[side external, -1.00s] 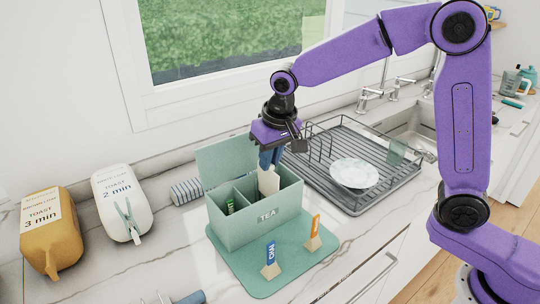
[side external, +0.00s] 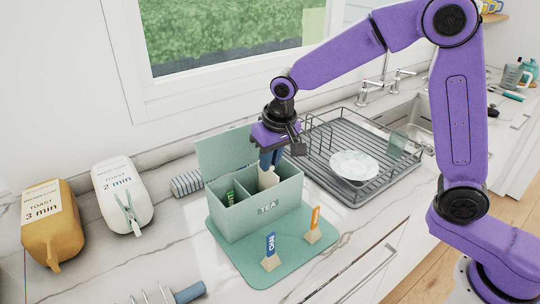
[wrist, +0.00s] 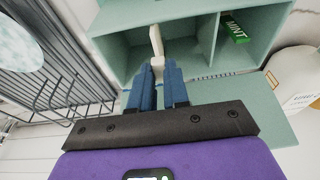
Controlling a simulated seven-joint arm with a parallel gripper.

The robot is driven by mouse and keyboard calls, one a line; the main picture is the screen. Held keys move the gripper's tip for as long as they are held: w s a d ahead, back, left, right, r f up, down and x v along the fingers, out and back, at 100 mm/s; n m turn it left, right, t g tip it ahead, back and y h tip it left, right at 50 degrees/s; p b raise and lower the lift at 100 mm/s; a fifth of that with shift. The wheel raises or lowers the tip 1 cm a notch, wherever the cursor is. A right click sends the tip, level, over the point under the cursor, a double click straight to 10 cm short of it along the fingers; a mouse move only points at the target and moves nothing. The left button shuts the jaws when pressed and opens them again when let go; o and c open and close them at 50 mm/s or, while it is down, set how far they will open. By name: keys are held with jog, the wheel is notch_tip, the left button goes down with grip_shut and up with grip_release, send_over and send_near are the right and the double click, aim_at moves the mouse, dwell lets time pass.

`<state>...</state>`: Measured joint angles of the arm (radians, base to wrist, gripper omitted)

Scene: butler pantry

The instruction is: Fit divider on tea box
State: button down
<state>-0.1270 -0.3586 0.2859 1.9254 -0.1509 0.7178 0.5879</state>
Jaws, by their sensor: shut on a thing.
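The green tea box (side external: 243,222) stands on a green mat with its lid (side external: 226,150) open at the back. My gripper (side external: 270,163) points down over the box's right compartment, its blue fingers shut on a pale cream divider (side external: 267,180). The divider reaches down inside the compartment; its lower edge is hidden by the front wall. In the wrist view, the divider (wrist: 156,42) extends from between my fingers (wrist: 158,80) into the larger compartment. A fixed green partition (wrist: 208,35) separates this from the compartment holding a green MINT packet (wrist: 234,29). I cannot tell whether the divider touches the floor.
Blue-tagged (side external: 271,248) and orange-tagged (side external: 313,227) pieces stand on the mat (side external: 257,275) before the box. A dish rack (side external: 392,172) with a plate (side external: 354,165) is close on the right.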

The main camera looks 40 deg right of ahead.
jog(key=shift+d+f, duration=0.15)
jog(key=shift+f, duration=1.1)
dwell(0.3)
jog(key=c, duration=0.5)
grip_release()
jog(key=shift+c, duration=0.2)
jog(key=shift+r, duration=0.1)
jog(key=shift+w+r+v, duration=0.1)
jog(key=shift+w+v, duration=0.15)
jog(key=shift+v, duration=0.85)
jog(key=shift+w+r+v, duration=0.1)
jog(key=shift+w+v, duration=0.2)
jog(key=shift+v, duration=0.85)
jog(key=shift+w+v, duration=0.25)
jog(key=shift+v, duration=0.85)
